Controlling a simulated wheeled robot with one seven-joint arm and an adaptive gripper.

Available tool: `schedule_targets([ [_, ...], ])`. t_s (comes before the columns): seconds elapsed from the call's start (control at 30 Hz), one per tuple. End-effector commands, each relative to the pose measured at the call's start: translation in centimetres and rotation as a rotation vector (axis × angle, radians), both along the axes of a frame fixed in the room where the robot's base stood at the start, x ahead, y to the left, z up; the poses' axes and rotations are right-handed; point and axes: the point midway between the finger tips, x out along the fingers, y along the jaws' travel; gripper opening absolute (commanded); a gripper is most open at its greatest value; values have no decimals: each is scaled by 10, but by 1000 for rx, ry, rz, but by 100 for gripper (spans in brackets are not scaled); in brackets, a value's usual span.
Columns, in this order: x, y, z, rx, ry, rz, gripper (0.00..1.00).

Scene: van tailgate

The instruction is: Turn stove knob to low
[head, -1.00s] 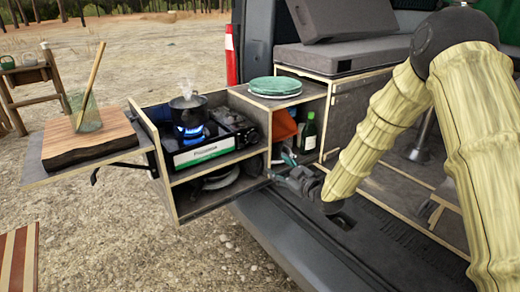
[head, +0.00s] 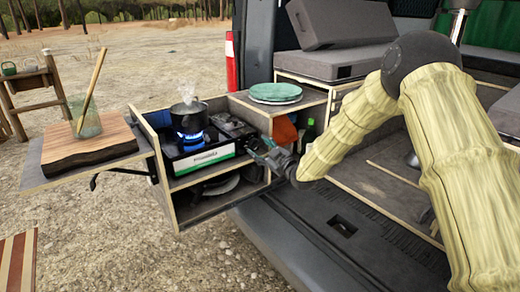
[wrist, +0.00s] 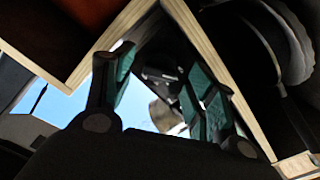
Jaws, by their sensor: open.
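The camping stove (head: 205,160) sits on the top shelf of the slide-out wooden kitchen box, with a blue flame burning under a dark steaming pot (head: 190,116). The stove's knob cannot be made out in the head view; the right end of its front lies close to my gripper. My gripper (head: 262,150) is open, beside the stove's right end, in front of the box. In the wrist view its two green-sided fingers (wrist: 160,80) stand apart. A small rounded, tan-grey shape (wrist: 160,113) shows between them, and I cannot tell whether it is the knob.
Wooden panel edges of the box (wrist: 222,60) run close beside the fingers in the wrist view. Green plates (head: 275,92) lie on the box top. A green bottle (head: 309,132) stands right of my gripper. A cutting board (head: 88,143) with a glass is at left.

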Motion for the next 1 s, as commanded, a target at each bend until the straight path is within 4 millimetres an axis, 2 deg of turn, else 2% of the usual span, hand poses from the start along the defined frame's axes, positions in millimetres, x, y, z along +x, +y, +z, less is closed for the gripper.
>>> schedule_targets([
  [0.4, 5, 4, 0, 1, 1, 0, 56],
  [0.6, 5, 4, 0, 1, 1, 0, 20],
  [0.67, 5, 4, 0, 1, 1, 0, 11],
  [1.0, 5, 4, 0, 32, 24, 0, 11],
])
